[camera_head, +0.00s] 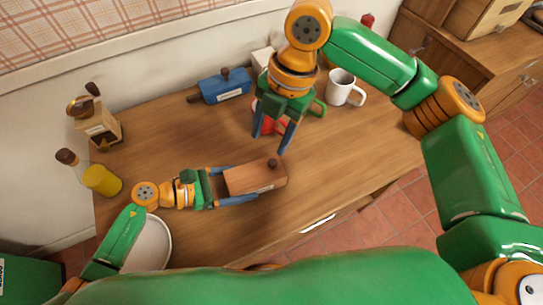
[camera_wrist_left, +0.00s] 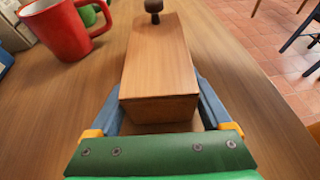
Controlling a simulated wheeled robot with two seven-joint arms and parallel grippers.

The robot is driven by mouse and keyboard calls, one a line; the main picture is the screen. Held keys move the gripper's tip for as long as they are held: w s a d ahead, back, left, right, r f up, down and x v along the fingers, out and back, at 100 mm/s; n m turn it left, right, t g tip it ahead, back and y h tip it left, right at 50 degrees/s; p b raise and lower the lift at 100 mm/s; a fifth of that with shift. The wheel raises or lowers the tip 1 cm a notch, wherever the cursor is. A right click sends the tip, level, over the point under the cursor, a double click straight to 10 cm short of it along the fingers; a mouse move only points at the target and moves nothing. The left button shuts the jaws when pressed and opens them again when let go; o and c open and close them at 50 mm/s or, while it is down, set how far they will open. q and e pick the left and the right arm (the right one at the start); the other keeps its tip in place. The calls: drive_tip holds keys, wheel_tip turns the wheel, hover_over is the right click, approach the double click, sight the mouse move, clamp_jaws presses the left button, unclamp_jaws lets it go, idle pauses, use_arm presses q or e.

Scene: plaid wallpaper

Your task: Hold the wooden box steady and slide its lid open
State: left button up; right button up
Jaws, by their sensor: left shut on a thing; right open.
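The wooden box (camera_head: 245,181) lies on the table with a dark round knob (camera_head: 273,163) on its lid near the far right end. The lid looks closed. My left gripper (camera_head: 238,186) is shut on the box, with one blue finger along each long side. The box (camera_wrist_left: 161,70) and its knob (camera_wrist_left: 154,8) also show in the left wrist view, with the near end between the fingers. My right gripper (camera_head: 272,140) is open and empty.
A blue box (camera_head: 224,87) with a knob stands at the back. A red mug (camera_wrist_left: 64,27) is partly hidden behind my right gripper, and a white mug (camera_head: 341,87) stands to its right.

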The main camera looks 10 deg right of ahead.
sight(273, 163)
drive_tip(key=f, duration=0.3)
drive_tip(key=f+n+h, duration=0.1)
drive_tip(key=f, duration=0.2)
drive_tip(key=f+h, duration=0.1)
drive_tip(key=f, duration=0.2)
drive_tip(key=shift+w+d+f+n+t, duration=0.1)
drive_tip(key=shift+d+f+n+t, duration=0.2)
drive_tip(key=shift+n+t, duration=0.1)
drive_tip(key=shift+r, duration=0.1)
clamp_jaws()
idle(0.9)
